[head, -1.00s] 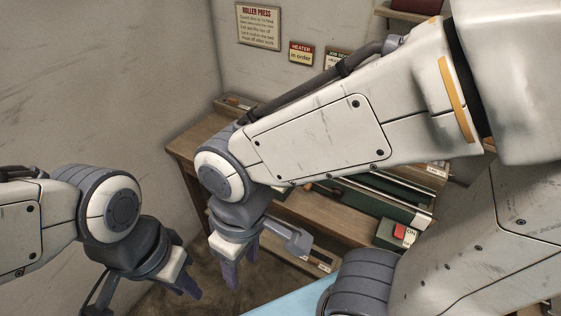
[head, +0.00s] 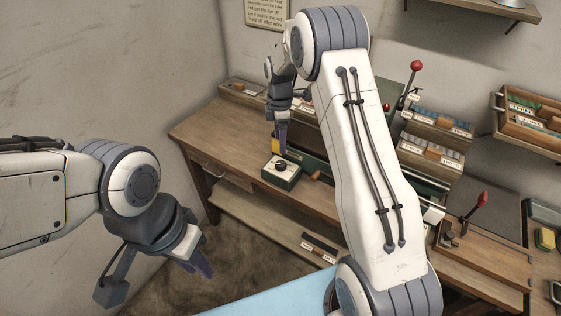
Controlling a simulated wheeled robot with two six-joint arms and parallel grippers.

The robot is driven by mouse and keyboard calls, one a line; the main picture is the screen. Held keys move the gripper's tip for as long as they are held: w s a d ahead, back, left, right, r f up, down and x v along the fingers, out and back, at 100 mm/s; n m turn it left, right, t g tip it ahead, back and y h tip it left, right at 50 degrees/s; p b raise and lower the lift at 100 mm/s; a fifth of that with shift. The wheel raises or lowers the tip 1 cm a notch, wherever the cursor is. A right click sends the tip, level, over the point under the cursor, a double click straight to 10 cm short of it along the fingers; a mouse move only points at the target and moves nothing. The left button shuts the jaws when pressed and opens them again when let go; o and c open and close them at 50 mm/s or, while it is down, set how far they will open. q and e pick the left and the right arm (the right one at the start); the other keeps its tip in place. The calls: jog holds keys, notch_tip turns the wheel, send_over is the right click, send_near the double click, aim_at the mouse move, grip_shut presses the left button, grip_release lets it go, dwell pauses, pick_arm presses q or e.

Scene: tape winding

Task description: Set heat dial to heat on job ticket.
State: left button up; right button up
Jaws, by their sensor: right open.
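The heat dial appears to be the black knob (head: 281,167) on top of a small green box with a light top plate (head: 283,181), which sits on the wooden bench. My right gripper (head: 282,149) points down just above and behind the knob. Its jaws are open, with nothing seen between them; whether a finger touches the knob is unclear. My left gripper (head: 197,263) hangs at the lower left, away from the bench, and its jaw gap does not show. The job ticket is not visible now.
The wooden bench (head: 215,133) is clear left of the dial box. My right arm hides the middle of the bench. A red-tipped lever (head: 415,67) stands behind and another (head: 481,199) stands at right. Labelled bins (head: 437,135) stand behind, and a wall rack (head: 535,115) hangs at right.

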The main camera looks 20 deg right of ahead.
aim_at(281, 163)
notch_tip(281, 163, down, 9)
jog(key=shift+d+f+p, duration=0.1)
jog(key=shift+d+p, duration=0.05)
jog(key=shift+p, duration=1.1)
jog(key=shift+f, duration=0.75)
grip_shut()
